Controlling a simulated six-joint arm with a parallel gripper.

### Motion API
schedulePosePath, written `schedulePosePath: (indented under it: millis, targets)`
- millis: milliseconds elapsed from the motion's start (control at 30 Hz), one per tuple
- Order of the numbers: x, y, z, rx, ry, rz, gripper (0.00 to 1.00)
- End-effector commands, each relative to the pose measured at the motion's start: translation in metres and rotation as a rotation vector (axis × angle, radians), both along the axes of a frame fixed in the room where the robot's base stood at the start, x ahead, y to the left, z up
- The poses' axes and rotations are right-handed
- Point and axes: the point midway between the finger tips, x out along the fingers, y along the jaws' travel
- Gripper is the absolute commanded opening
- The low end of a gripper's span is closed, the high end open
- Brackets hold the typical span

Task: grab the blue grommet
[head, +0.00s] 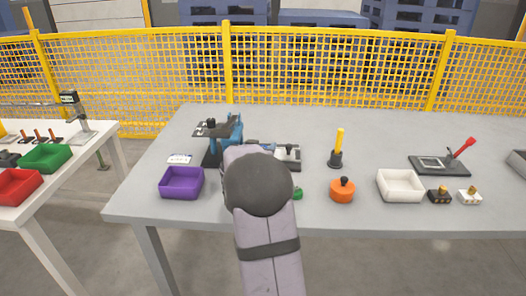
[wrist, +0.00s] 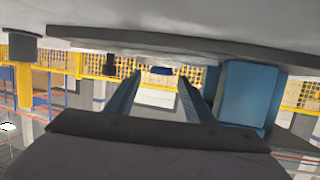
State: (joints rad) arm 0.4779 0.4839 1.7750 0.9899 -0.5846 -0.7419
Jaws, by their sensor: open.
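I cannot clearly pick out the blue grommet in either view. My gripper (wrist: 161,80) shows in the wrist view with its two fingers apart. A small dark blue patch (wrist: 161,70) shows between the fingertips; I cannot tell what it is or how far away. A large blue block (wrist: 250,95) stands close to the right finger. In the head view my arm's round joint hides my gripper and part of the table. Just behind it is a blue and dark grey fixture (head: 236,130).
On the grey table (head: 385,130) are a purple bin (head: 181,183), an orange lidded pot (head: 342,190), a white bin (head: 400,185), a yellow upright handle (head: 339,142) and a dark plate with a red lever (head: 462,147). A yellow mesh fence (head: 330,66) stands behind.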

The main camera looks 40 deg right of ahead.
Motion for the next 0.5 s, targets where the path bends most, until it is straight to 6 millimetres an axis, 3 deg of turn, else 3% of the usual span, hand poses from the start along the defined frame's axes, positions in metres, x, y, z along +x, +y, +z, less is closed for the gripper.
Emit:
schedulePosePath:
  millis: [133,300,500]
  targets:
    - [0.0000,0.0002,0.0002,0.000,0.000,0.000,0.46]
    - [-0.0001,0.0003,0.0001,0.000,0.000,0.000,0.05]
    - [-0.0001,0.0003,0.0003,-0.001,-0.001,0.000,0.02]
